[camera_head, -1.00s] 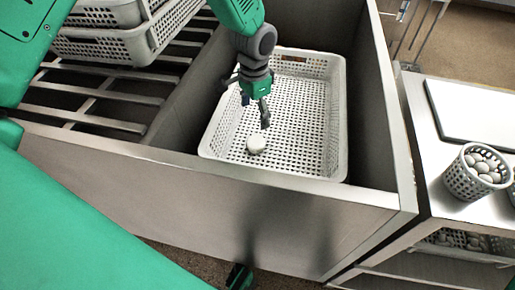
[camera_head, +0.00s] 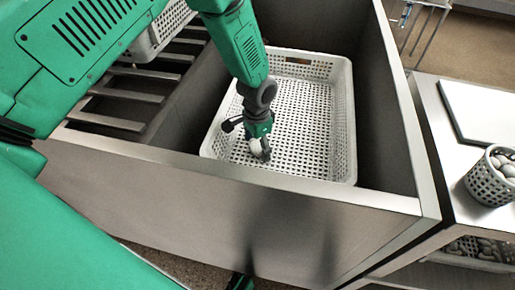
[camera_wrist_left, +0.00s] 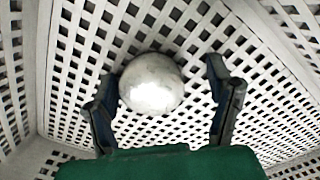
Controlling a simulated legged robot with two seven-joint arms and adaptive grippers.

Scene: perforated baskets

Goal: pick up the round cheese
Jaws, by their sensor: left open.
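The round cheese (camera_wrist_left: 151,84) is a whitish, smooth, rounded piece. It lies on the floor of the white perforated basket (camera_head: 342,110). In the left wrist view it sits between the two spread fingers of my left gripper (camera_wrist_left: 164,92), closer to the left finger, with clear space to the right finger. In the head view the left gripper (camera_head: 258,150) points down inside the basket, at the cheese, and mostly hides it. The left gripper is open, not closed on the cheese. My right gripper does not show.
The basket stands in a deep metal bin whose front wall (camera_head: 250,180) rises close before my left arm. Slatted shelving with another basket (camera_head: 170,25) is at the left. At the right, a counter holds a white board (camera_head: 482,110) and a small basket (camera_head: 488,182) of roundish items.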

